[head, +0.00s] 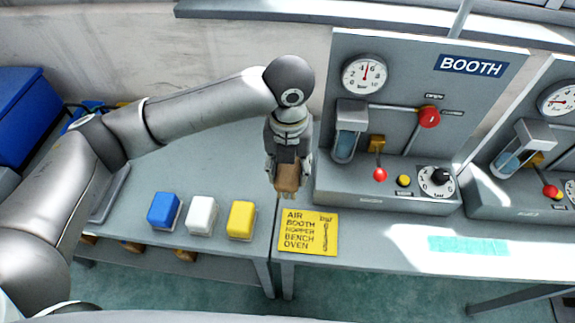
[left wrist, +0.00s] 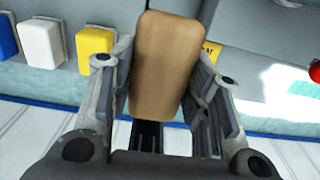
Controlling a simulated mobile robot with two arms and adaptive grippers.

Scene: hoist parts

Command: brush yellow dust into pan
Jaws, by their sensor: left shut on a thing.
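My left gripper (head: 287,175) points down over the bench, left of the BOOTH panel. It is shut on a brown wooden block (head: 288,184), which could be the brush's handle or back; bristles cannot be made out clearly. In the left wrist view the block (left wrist: 165,65) stands between the two fingers (left wrist: 160,105). I cannot make out any loose yellow dust or a certain pan. A grey flat-sided thing (head: 112,192) at the left of the bench is partly hidden by my left arm. My right gripper is not in view.
Blue (head: 164,210), white (head: 201,215) and yellow (head: 242,220) blocks stand in a row near the bench's front edge. A yellow lettered card (head: 309,232) lies right of them. The BOOTH panel (head: 400,100), with gauge, levers and knobs, rises close to the gripper's right.

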